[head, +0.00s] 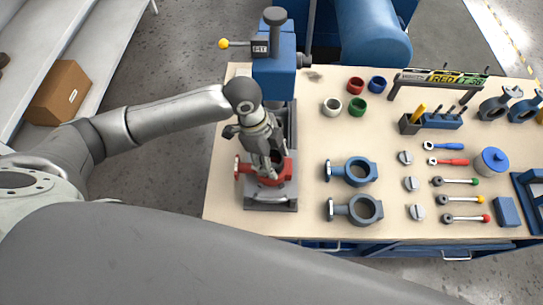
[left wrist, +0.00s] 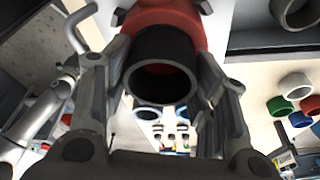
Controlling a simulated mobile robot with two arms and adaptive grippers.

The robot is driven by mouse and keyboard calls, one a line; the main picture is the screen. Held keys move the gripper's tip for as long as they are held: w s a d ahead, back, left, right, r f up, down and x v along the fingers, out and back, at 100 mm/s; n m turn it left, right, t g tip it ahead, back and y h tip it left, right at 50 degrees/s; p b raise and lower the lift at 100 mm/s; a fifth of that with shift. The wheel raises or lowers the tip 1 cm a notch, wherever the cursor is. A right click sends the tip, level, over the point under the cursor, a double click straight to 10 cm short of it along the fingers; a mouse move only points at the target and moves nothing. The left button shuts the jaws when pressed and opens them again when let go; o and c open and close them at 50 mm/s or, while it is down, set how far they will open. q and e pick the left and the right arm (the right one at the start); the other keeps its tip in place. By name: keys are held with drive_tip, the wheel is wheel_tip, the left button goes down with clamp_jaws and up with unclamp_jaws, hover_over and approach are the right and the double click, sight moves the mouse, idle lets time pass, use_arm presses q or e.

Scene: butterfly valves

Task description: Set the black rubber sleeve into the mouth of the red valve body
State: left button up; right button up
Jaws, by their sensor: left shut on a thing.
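The black rubber sleeve (left wrist: 162,62) is between the two fingers of my left gripper (head: 272,163), which is shut on it. In the left wrist view its open near end faces the camera. The red valve body (head: 272,176) sits on a grey fixture on the table; my left gripper is right over it and partly covers it. The red body also shows behind the sleeve in the left wrist view (left wrist: 190,14). The sleeve's far end is hidden against the red body, so I cannot tell how deep it sits. My right gripper is out of view.
A blue press (head: 273,75) stands behind the fixture. A tool holder (head: 430,122) stands at the back.

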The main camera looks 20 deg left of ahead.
use_arm(q)
drive_tip(key=shift+s+f, duration=0.35)
drive_tip(key=shift+f, duration=0.35)
idle(0.3)
drive_tip(key=o, duration=0.8)
drive_tip(key=shift+o, duration=1.3)
drive_tip(key=shift+w, duration=0.3)
drive_tip(key=shift+r, duration=0.2)
wheel_tip(320, 180, up, 7)
drive_tip(key=p, duration=0.8)
